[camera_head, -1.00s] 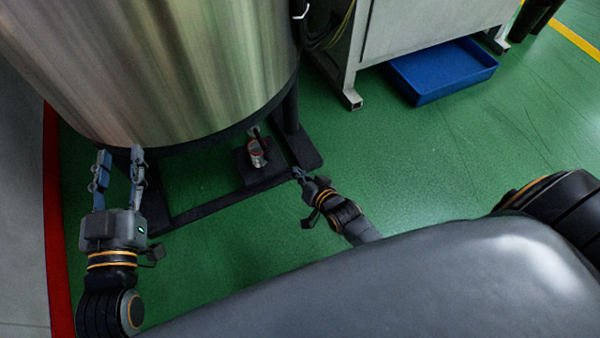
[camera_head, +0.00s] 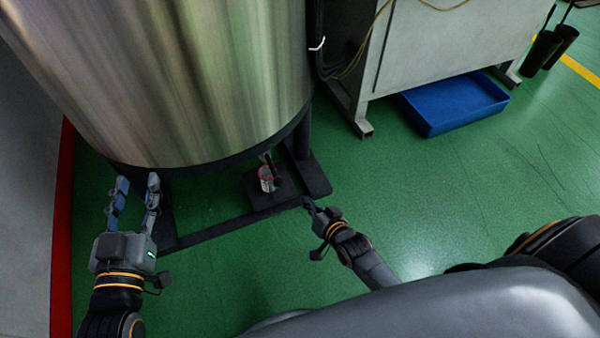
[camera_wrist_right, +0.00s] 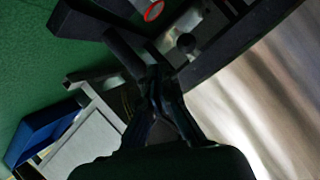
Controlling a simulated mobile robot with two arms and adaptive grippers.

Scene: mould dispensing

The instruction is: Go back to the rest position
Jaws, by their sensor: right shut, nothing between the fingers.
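My left gripper (camera_head: 134,198) is open and empty at the left of the head view, in front of the lower edge of the large steel tank (camera_head: 215,75). My right gripper (camera_head: 311,205) is shut and empty, right of the tank's dark base frame (camera_head: 235,216). In the right wrist view its fingers (camera_wrist_right: 155,82) come together with nothing between them. A small container with a red rim (camera_head: 268,178) stands under the tank's outlet on a dark plate. Its red rim also shows at the top of the wrist view (camera_wrist_right: 153,11).
A blue tray (camera_head: 455,103) lies on the floor under a grey cabinet (camera_head: 440,45) at the upper right. The green floor (camera_head: 480,170) to the right is clear. A red line (camera_head: 63,230) runs along the left.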

